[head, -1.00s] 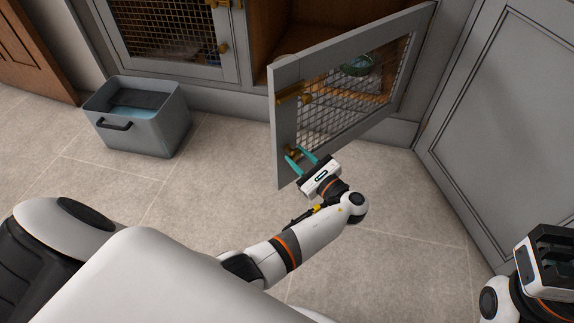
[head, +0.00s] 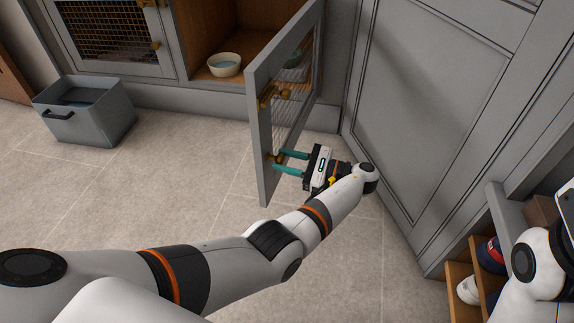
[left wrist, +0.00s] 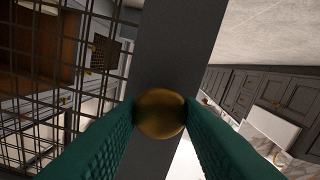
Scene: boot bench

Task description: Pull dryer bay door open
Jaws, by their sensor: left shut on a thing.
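The dryer bay door (head: 262,125), a grey frame with wire mesh, stands swung wide open from the cabinet. My left gripper (head: 277,162) has its teal fingers at the brass knob low on the door's free edge. In the left wrist view the brass knob (left wrist: 160,113) sits between the two fingertips, which touch it on both sides. The left gripper is shut on the knob. A brass latch (head: 272,95) is higher on the door. My right arm shows at the right edge of the head view, but its fingers are not visible.
The open bay (head: 235,45) holds a white bowl (head: 225,64) of bluish content. A grey bin (head: 88,115) stands on the floor at left. A grey panel door (head: 420,90) is on the right, with a shoe shelf (head: 455,283) below.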

